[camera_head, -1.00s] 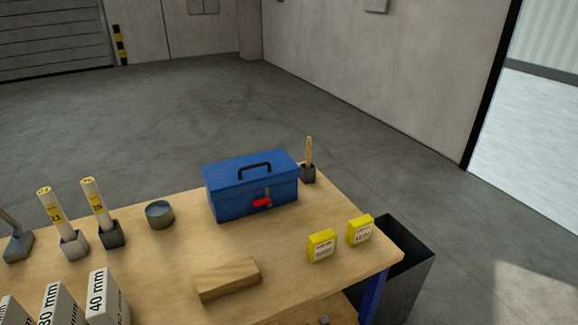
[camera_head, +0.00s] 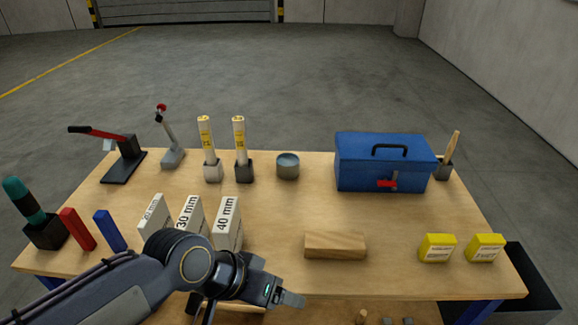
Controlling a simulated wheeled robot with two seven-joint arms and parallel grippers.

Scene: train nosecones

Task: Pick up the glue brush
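The likely glue brush (camera_head: 453,145), with a light wooden handle, stands slightly tilted in a small dark holder (camera_head: 444,170) at the table's back right, beside the blue toolbox. Its lower end is hidden in the holder. My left gripper (camera_head: 290,299) is at the table's front edge, left of the wooden block and far from the brush. It points right, and its fingers are seen from the side, so I cannot tell whether they are open. My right gripper is not in view.
The blue toolbox (camera_head: 384,163) stands left of the brush. A wooden block (camera_head: 335,246) and two yellow boxes (camera_head: 437,248) lie near the front. White labelled blocks (camera_head: 228,222), two tubes (camera_head: 239,140) and a grey tin (camera_head: 288,166) stand further left. The table's middle is clear.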

